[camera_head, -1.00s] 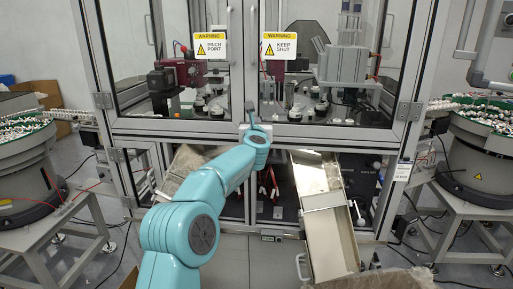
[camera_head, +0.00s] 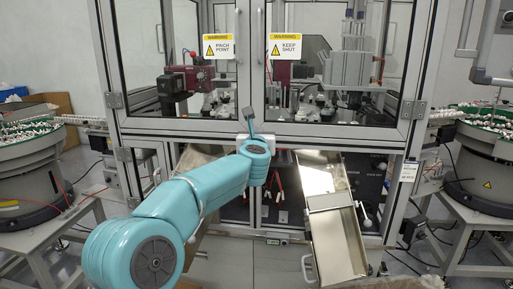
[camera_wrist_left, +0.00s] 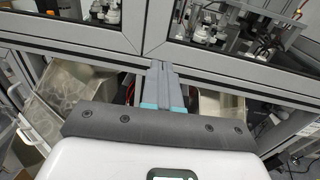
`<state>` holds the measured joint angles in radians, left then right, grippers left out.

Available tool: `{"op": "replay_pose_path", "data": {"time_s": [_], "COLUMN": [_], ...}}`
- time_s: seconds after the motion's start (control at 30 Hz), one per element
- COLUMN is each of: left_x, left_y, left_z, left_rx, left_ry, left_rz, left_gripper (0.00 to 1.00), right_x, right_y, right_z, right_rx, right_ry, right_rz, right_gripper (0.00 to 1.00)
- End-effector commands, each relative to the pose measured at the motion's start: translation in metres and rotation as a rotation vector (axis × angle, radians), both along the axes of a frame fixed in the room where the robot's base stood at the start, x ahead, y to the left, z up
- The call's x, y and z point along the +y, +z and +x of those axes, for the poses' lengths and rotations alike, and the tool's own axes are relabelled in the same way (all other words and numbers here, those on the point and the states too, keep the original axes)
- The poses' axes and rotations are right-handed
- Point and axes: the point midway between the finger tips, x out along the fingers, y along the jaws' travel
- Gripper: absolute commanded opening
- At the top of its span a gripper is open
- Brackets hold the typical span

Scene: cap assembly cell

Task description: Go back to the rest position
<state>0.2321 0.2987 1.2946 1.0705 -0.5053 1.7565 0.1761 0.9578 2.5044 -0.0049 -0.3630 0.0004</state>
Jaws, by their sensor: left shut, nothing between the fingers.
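My left gripper (camera_head: 249,113) is small in the head view, in front of the lower door frame near the seam between the two glass doors. In the left wrist view its fingers (camera_wrist_left: 161,75) lie together, shut and empty, against the view of the door frame. I cannot tell whether they touch the frame. My teal left arm comes in from the lower left. My right gripper is not in view.
The assembly cell's glass doors (camera_head: 334,93) look shut. Below them, a metal chute (camera_head: 334,243) slopes out to the front right. Feeder bowls stand at left (camera_head: 30,160) and right (camera_head: 484,170). Grey floor shows between.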

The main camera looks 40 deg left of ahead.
Motion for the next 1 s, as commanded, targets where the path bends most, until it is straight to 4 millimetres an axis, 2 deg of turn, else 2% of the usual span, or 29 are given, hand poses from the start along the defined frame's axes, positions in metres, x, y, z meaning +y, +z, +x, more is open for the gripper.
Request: {"op": "replay_pose_path", "data": {"time_s": [0.03, 0.2, 0.43, 0.5, 0.57, 0.67, 0.8, 0.87, 0.9, 0.97, 1.0], "left_x": [-0.005, -0.013, -0.015, -0.019, -0.025, -0.045, -0.090, -0.112, -0.128, -0.152, -0.168], "left_y": [-0.002, 0.000, 0.001, -0.009, -0.028, -0.087, -0.195, -0.241, -0.272, -0.317, -0.345], "left_z": [-0.007, -0.018, -0.020, -0.013, 0.000, 0.023, 0.043, 0.044, 0.041, 0.034, 0.026], "left_rx": [-0.002, -0.001, 0.001, 0.019, 0.054, 0.165, 0.392, 0.505, 0.582, 0.703, 0.783], "left_ry": [-0.001, 0.000, -0.001, -0.009, -0.023, -0.068, -0.182, -0.249, -0.300, -0.388, -0.453], "left_rz": [0.001, 0.000, -0.001, -0.004, -0.012, -0.028, 0.005, 0.050, 0.085, 0.151, 0.201], "left_gripper": [0.00, 0.00, 0.00, 0.00, 0.00, 0.00, 0.00, 0.00, 0.00, 0.00, 0.00], "right_x": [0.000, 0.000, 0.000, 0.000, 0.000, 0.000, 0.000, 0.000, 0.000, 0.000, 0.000], "right_y": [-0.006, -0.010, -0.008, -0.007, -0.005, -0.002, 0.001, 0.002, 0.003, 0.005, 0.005], "right_z": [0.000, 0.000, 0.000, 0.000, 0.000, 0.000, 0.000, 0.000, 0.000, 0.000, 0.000], "right_rx": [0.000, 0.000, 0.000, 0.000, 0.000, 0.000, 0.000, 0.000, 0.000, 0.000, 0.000], "right_ry": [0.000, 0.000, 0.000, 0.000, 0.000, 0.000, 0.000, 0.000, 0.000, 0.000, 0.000], "right_rz": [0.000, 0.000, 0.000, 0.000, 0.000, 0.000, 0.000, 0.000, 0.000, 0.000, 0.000], "right_gripper": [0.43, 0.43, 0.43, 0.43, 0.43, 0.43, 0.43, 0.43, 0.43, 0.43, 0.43]}}
